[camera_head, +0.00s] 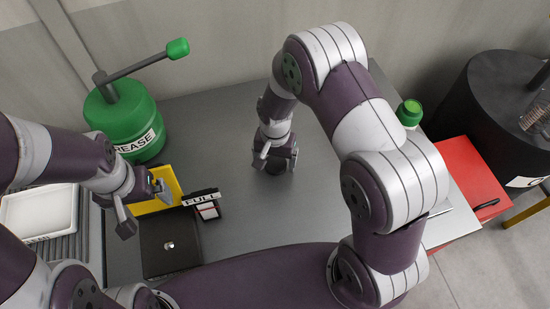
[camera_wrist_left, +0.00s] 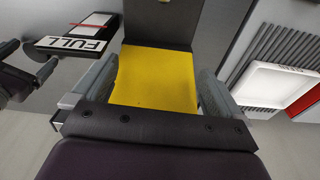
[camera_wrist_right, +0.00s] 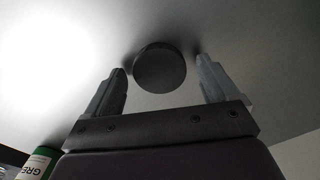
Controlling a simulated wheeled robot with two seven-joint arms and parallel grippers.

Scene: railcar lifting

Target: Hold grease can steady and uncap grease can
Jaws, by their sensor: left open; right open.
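The green grease can (camera_head: 122,122), with a lever handle on top, stands at the back left of the grey table. Part of it shows at the lower left of the right wrist view (camera_wrist_right: 38,163). My left gripper (camera_head: 160,190) is open in front of the can, over a yellow panel (camera_head: 167,182); the panel shows between its fingers in the left wrist view (camera_wrist_left: 155,75). My right gripper (camera_head: 274,165) is open, low over the mid-table. A dark round disc (camera_wrist_right: 160,67) lies between its fingertips; I cannot tell whether it is the can's cap.
A dark box (camera_head: 168,240) and a FULL sign (camera_head: 200,198) are beside my left gripper. A white tray (camera_head: 45,212) is at the left. A green-capped bottle (camera_head: 409,112), a red folder (camera_head: 462,175) and a black drum (camera_head: 500,105) are at the right. The table's middle is mostly clear.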

